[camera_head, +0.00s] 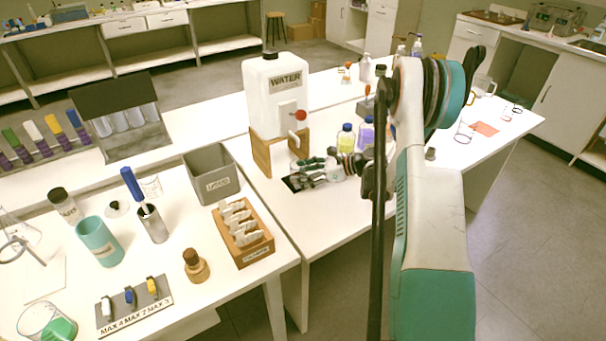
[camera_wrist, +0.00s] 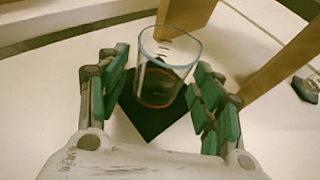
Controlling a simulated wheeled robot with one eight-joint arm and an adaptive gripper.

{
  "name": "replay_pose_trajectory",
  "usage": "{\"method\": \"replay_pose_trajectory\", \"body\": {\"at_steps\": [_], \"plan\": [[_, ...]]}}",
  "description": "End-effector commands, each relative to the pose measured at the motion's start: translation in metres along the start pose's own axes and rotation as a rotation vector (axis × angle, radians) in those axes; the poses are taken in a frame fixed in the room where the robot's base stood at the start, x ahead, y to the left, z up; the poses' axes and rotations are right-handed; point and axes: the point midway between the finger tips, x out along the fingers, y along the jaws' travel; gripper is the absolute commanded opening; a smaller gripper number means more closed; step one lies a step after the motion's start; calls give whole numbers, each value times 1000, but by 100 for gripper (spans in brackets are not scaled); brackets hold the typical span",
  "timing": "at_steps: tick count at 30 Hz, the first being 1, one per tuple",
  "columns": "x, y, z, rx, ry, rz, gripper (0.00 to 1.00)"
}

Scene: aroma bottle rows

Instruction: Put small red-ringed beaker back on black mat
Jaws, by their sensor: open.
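The small red-ringed beaker (camera_wrist: 168,62) is clear glass with a red ring near its base. In the wrist view it stands upright, its base seen over the black mat (camera_wrist: 150,122). My gripper (camera_wrist: 165,88) is open, with its green-padded fingers on either side of the beaker and a gap visible on the right. In the head view my gripper (camera_head: 322,172) is low at the table by the water tank's wooden stand. The black mat (camera_head: 292,183) shows there partly, under the gripper. The beaker is hard to make out in the head view behind the fingers.
The white water tank (camera_head: 270,95) on its wooden stand (camera_head: 262,152) is close to the gripper. Bottles with yellow (camera_head: 346,138) and purple (camera_head: 366,134) liquid stand just behind it. A grey bin (camera_head: 211,172) and a wooden packet box (camera_head: 243,238) are to the left.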

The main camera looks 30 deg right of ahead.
Motion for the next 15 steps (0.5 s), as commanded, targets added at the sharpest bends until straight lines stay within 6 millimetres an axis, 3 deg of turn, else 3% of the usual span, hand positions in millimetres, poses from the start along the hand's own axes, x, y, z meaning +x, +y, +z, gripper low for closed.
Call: {"method": "replay_pose_trajectory", "body": {"at_steps": [7, 15], "plan": [[-12, 0, 4, 1, 0, -1, 60], [-66, -1, 5, 2, 0, -3, 60]]}}
